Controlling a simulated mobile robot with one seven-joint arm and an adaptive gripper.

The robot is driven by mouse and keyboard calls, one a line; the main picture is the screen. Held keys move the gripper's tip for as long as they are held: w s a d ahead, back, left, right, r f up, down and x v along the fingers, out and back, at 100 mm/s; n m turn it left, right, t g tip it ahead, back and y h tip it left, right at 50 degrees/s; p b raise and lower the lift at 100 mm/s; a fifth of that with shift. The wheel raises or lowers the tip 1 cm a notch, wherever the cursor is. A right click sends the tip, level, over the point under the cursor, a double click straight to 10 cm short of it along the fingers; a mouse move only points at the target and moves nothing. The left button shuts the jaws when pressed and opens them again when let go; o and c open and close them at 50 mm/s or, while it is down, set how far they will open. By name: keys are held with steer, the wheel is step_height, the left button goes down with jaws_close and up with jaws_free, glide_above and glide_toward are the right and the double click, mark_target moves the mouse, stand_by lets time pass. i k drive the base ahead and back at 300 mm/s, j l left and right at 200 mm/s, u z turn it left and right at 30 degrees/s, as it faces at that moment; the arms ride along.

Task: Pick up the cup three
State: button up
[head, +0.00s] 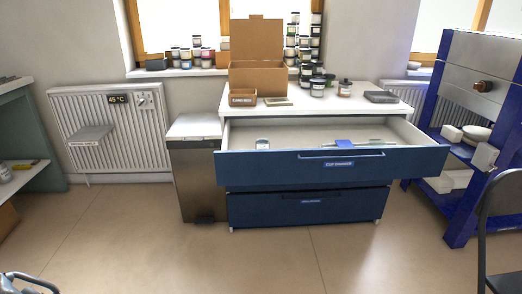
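I cannot pick out a cup marked three in this head view. A small whitish item (262,144), perhaps a cup, is in the open top drawer (330,164) of the blue cabinet, at its left; its label is too small to read. Several dark-lidded jars, among them one jar (317,87) and another jar (345,88), stand on the cabinet's white top (384,106). Part of what seems to be my gripper (30,284) shows at the bottom left corner, far from the cabinet. It is cut off by the frame, so its opening cannot be told.
A cardboard box (257,77) stands open on the cabinet top. A bin (196,180) stands left of the cabinet. A blue kiln frame (455,180) and a dark chair (499,215) are at right. A radiator (110,135) lines the wall. The front floor is clear.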

mark_target(262, 147)
steer(key=i+l, duration=0.1)
steer(key=i, duration=0.45)
steer(key=i+u, duration=0.1)
steer(key=i, duration=0.4)
steer(key=i+l, duration=0.2)
steer(key=i, duration=0.35)
